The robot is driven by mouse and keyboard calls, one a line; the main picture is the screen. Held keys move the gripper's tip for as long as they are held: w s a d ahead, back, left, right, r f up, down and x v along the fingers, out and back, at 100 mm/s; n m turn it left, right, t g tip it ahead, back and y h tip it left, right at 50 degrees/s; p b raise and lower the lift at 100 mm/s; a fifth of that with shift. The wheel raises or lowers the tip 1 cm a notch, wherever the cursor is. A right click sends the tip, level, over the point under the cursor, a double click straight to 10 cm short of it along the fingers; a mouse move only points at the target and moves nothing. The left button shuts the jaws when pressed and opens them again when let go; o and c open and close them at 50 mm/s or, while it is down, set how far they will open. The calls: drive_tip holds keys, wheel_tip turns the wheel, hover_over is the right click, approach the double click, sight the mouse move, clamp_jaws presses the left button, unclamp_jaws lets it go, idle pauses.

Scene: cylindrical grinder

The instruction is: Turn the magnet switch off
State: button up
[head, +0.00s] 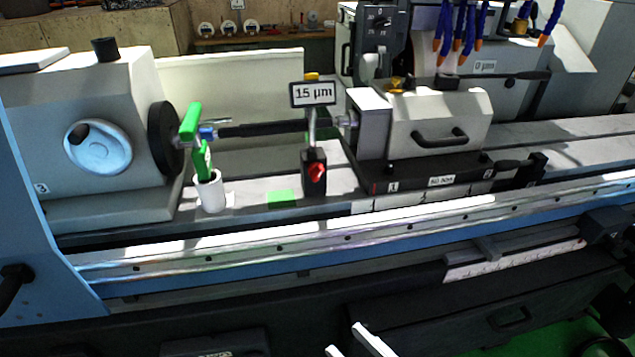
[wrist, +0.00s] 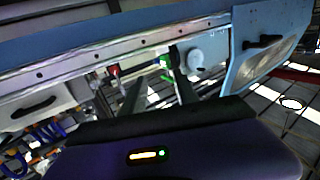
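The magnet switch is a red knob (head: 317,172) on the front of a black block (head: 309,186). The block stands on the machine table, under a post with a "15 µm" display (head: 312,94). The red knob also shows in the wrist view (wrist: 114,70), left of my fingers. Whether it is set on or off is too small to tell. My gripper (head: 350,342) shows only as two pale fingertips at the bottom edge of the head view, well below and in front of the knob. In the wrist view my gripper (wrist: 158,78) has its two fingers apart, with nothing held between them.
A white cup (head: 209,192) with a green-handled tool stands left of the block. A green patch (head: 282,198) lies between them. The tailstock (head: 440,122) is to the right, the workhead (head: 90,135) to the left. A long metal rail (head: 350,238) runs along the front.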

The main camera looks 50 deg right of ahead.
drive_tip(key=w+d+m+t+h+b, duration=0.1)
drive_tip(key=w+d+m+h+b, duration=0.2)
drive_tip(key=w, duration=0.7)
drive_tip(key=m+g+h+b, duration=0.1)
drive_tip(key=m+h+b, duration=0.3)
approach(321, 173)
drive_tip(key=a+r, duration=0.2)
drive_tip(key=a, duration=0.2)
drive_tip(key=shift+w+a+r, duration=0.2)
drive_tip(key=shift+w+r, duration=0.05)
drive_tip(key=shift+r, duration=0.15)
drive_tip(key=w+d+m, duration=0.1)
drive_tip(key=w+d, duration=0.1)
drive_tip(key=w+d+f+m+g, duration=0.1)
drive_tip(key=w+d+m, duration=0.1)
drive_tip(key=d, duration=0.1)
drive_tip(key=w+d+m+g+h, duration=0.1)
drive_tip(key=w+d, duration=0.2)
drive_tip(key=shift+w+f, duration=0.1)
drive_tip(key=shift+f, duration=0.15)
clamp_jaws()
